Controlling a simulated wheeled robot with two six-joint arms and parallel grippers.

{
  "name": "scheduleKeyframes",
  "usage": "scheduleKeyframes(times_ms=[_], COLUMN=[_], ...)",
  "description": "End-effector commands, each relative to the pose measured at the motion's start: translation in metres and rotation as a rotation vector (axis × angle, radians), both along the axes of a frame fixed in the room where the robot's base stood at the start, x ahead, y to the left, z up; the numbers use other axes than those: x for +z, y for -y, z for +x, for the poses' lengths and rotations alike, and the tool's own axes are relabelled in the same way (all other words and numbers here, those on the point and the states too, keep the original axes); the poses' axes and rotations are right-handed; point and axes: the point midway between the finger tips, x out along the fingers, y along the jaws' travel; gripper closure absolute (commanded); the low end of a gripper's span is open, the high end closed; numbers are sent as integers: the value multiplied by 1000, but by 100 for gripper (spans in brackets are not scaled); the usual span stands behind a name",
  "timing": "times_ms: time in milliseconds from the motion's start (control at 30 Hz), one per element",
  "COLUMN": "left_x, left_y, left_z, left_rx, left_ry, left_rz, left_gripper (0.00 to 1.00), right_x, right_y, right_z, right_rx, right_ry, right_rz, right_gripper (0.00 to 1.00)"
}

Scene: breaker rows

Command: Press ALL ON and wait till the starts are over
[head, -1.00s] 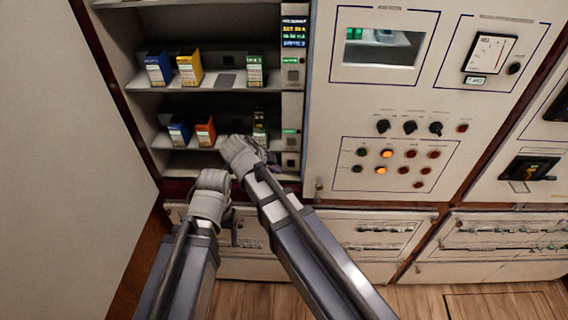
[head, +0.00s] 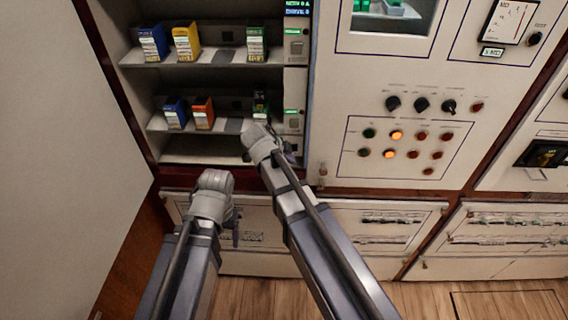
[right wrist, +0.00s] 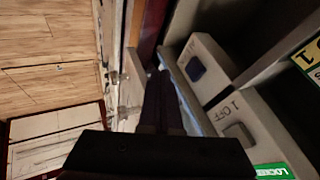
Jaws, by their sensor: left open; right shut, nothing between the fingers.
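My right gripper (head: 285,150) is shut and empty at the lower shelf's right end, beside the narrow control strip (head: 296,82). In the right wrist view its fingers (right wrist: 160,88) point along a pale ledge with two square buttons. One is a dark blue button (right wrist: 195,68); the nearer is a grey button (right wrist: 238,133) with lettering that seems to read "1 OFF". The fingertips look apart from both buttons. I cannot read an ALL ON label. My left gripper (head: 236,232) is open and low, in front of the lower cabinet panels; its fingers are mostly hidden.
Blue, yellow and green boxes (head: 187,42) stand on the upper shelf; blue, orange and green boxes (head: 203,112) on the lower. Right of the strip is a panel with black knobs (head: 421,104) and lamps, two lit orange (head: 397,134). Wooden floor (head: 480,305) lies below.

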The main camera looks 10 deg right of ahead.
Motion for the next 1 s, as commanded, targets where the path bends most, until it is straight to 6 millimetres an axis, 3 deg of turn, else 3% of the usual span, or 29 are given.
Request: scheduleKeyframes(times_ms=[100,233,767,1000], left_x=[0,0,0,0], left_y=[0,0,0,0], left_z=[0,0,0,0], left_rx=[0,1,1,1], left_ry=[0,0,0,0], left_rz=[0,0,0,0], left_gripper=[26,26,26,26], right_x=[0,0,0,0], right_y=[5,9,12,17], right_z=[20,32,40,59], right_rx=[0,0,0,1], right_ry=[0,0,0,2], right_rz=[0,0,0,0], right_gripper=[100,100,100,100])
